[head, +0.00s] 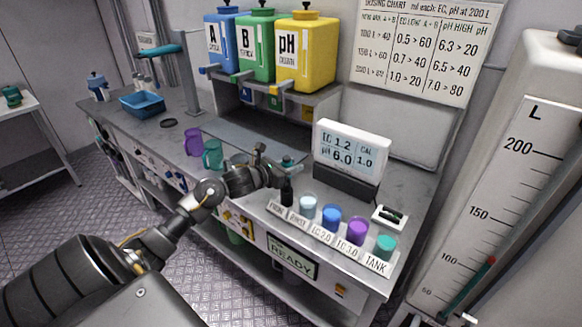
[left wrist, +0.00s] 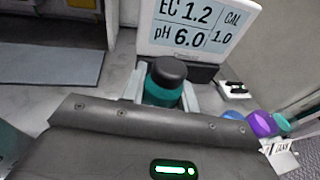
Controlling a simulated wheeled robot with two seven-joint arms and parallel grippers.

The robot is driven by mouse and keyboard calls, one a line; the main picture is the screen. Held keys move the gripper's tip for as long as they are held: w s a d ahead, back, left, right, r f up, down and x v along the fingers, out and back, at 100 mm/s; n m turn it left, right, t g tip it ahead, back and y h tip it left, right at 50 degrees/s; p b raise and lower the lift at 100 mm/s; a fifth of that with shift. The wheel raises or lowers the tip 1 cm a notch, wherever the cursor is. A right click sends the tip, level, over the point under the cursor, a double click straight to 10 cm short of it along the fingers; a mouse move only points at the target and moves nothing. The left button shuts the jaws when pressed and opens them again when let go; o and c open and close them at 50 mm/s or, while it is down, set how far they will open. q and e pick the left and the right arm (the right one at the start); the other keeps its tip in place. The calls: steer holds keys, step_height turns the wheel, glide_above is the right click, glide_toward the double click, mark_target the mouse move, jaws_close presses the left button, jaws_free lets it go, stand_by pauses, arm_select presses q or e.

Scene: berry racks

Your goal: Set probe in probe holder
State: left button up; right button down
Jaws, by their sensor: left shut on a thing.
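The probe (head: 287,163) has a teal body and a dark cap. My left gripper (head: 277,175) is shut on it and holds it upright over the bench, at the left end of a row of cups. In the left wrist view the probe (left wrist: 163,88) stands between the two pale fingers. A dark upright piece (head: 287,191) shows directly below the teal part, behind the first label of the row. I cannot tell whether it is the probe's lower part or the probe holder. My right gripper is not in view.
Right of the probe stand pale (head: 308,205), blue (head: 331,217), purple (head: 357,231) and teal (head: 385,246) cups. The meter (head: 351,153) stands behind, reading EC 1.2 and pH 6.0. A white tray (head: 389,217) lies right. Purple (head: 193,142) and teal (head: 212,154) mugs stand left.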

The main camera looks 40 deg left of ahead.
arm_select(q)
steer(key=shift+f+b, duration=0.35)
steer(key=shift+b, duration=0.1)
stand_by(0.8)
steer(key=o, duration=1.1)
steer(key=shift+o, duration=0.2)
steer(key=shift+s, duration=0.15)
steer(key=shift+s, duration=0.3)
steer(key=b+v, duration=0.3)
steer(key=v, duration=0.7)
steer(key=shift+r, duration=0.1)
